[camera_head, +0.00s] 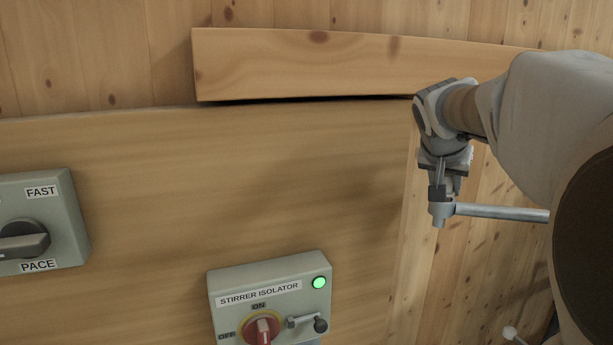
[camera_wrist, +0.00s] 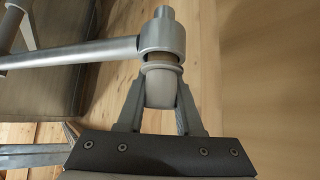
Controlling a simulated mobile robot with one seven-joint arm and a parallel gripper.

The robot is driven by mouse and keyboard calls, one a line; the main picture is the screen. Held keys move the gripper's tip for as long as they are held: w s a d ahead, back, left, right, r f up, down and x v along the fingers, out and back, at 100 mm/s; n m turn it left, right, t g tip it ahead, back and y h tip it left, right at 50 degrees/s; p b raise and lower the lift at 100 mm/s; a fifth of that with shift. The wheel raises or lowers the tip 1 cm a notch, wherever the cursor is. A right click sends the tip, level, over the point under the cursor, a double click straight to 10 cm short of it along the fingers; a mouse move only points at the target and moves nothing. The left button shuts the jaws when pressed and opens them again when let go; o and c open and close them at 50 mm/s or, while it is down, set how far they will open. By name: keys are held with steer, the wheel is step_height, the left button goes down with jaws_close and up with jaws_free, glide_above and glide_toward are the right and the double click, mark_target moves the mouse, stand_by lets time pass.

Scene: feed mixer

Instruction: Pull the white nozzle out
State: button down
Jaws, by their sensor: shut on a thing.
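The white nozzle (camera_wrist: 160,88) is a short, rounded pale piece between my gripper's fingers in the wrist view. My gripper (camera_wrist: 160,82) is shut on it, one finger on each side. The nozzle sits in line with the grey fitting (camera_wrist: 162,36) at the end of a metal pipe (camera_wrist: 85,53). A brownish ring shows between nozzle and fitting. In the head view, my gripper (camera_head: 441,188) points down at the fitting (camera_head: 440,213), which joins the pipe (camera_head: 500,213). The nozzle is mostly hidden there by the fingers.
A wooden panel (camera_head: 150,200) with a raised wooden beam (camera_head: 300,65) stands left of my gripper. The stirrer isolator box (camera_head: 230,280) with a lit green lamp is below left. The pace box (camera_head: 70,220) is at far left.

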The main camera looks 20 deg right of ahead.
steer(key=shift+r+p, duration=0.3)
steer(key=shift+r, duration=0.35)
steer(key=shift+r+p, duration=0.95)
steer(key=shift+r, duration=1.55)
